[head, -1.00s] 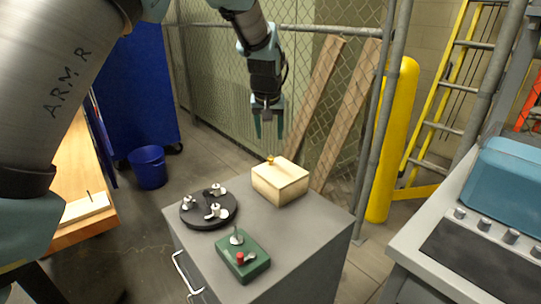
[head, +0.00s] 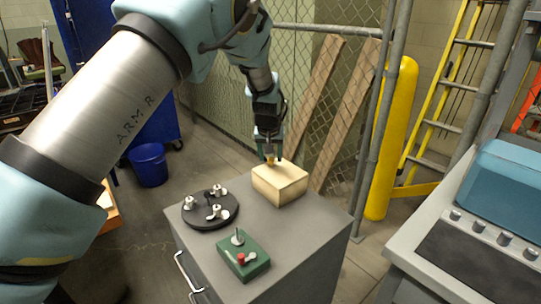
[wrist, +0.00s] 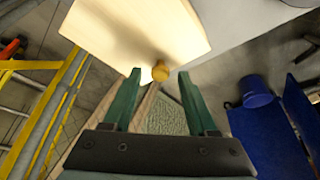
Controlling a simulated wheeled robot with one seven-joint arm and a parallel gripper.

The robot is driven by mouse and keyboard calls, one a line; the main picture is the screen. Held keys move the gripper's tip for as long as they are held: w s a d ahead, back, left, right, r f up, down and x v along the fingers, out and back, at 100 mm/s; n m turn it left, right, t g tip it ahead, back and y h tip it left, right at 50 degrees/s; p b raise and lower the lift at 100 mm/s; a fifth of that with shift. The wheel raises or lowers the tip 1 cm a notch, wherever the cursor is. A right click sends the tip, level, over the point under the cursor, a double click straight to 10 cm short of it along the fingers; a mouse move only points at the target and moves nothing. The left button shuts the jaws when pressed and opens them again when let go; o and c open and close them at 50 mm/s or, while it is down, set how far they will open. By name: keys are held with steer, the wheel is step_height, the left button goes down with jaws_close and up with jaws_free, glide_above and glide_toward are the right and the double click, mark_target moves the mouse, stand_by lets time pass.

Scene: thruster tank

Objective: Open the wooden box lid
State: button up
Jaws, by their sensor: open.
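The wooden box (head: 279,185) is pale and closed, and sits at the back of the grey cabinet top. Its lid fills the upper left of the wrist view (wrist: 135,30). A small golden knob (wrist: 161,71) sticks out at the box's edge; in the head view the knob (head: 270,161) is at the back left edge. My gripper (wrist: 160,75) is open, with its green fingers on either side of the knob. The knob lies roughly midway between the fingertips, with gaps visible on both sides. In the head view my gripper (head: 270,160) is right at the knob.
The grey cabinet (head: 292,247) also holds a black round plate with several metal fittings (head: 211,209) and a green control box (head: 243,259) with a red knob. A chain-link fence and leaning planks (head: 345,110) stand behind. A blue-topped machine (head: 505,190) is at right.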

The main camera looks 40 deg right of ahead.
jaws_close()
stand_by(0.3)
stand_by(1.0)
